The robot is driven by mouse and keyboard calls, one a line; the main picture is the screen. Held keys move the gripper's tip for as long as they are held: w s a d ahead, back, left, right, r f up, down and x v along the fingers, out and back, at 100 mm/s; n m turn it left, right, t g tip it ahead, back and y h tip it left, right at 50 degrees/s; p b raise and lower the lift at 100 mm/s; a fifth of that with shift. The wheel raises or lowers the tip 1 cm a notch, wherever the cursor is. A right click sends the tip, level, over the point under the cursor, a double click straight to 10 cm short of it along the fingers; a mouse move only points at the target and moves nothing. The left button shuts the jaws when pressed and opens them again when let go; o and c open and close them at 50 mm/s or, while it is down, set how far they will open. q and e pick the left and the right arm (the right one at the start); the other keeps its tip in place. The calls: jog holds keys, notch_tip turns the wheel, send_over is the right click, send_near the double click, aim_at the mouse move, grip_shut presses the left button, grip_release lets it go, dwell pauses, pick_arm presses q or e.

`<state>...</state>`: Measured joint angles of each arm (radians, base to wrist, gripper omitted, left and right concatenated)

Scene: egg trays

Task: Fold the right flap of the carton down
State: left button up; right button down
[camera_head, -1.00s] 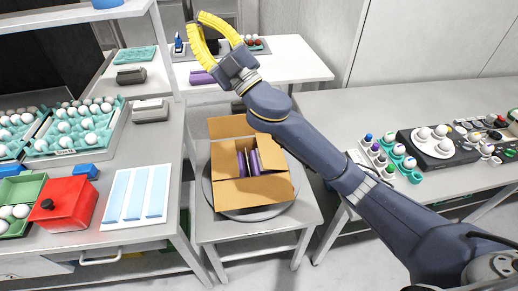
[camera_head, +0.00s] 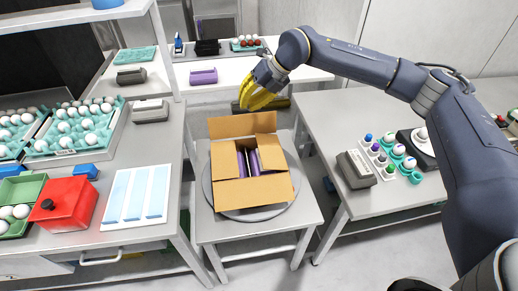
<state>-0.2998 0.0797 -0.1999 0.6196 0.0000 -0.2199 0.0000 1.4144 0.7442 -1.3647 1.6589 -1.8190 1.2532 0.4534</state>
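The brown carton (camera_head: 255,193) stands on a round grey turntable (camera_head: 232,215) on a small table. Its back flap (camera_head: 242,125) stands up. The left flap (camera_head: 224,160) and the right flap (camera_head: 271,153) show on either side of a central opening. Purple-sided items (camera_head: 253,162) show in that opening. My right gripper (camera_head: 258,99) has yellow fingers and hovers behind and above the back flap, apart from the carton. Its fingers are seen close together at an angle, so their opening is unclear. My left gripper is out of view.
Left bench holds egg trays (camera_head: 66,152), a red box (camera_head: 66,206) and a pale blue striped panel (camera_head: 137,193). A right table carries a grey device (camera_head: 357,170) and coloured egg cups. A back table holds a purple item (camera_head: 203,77).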

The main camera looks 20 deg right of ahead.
jog(key=s+d+f+m+g+h, duration=0.1)
jog(key=s+d+f+g+h, duration=0.1)
jog(key=d+f+h, duration=0.4)
jog(key=y, duration=0.2)
send_near(260, 152)
jog(key=shift+m, duration=0.3)
jog(key=x, duration=0.8)
jog(key=shift+f, duration=0.1)
jog(key=shift+x, duration=1.45)
jog(key=shift+a, duration=0.15)
jog(key=shift+r, duration=0.25)
notch_tip(260, 152, up, 15)
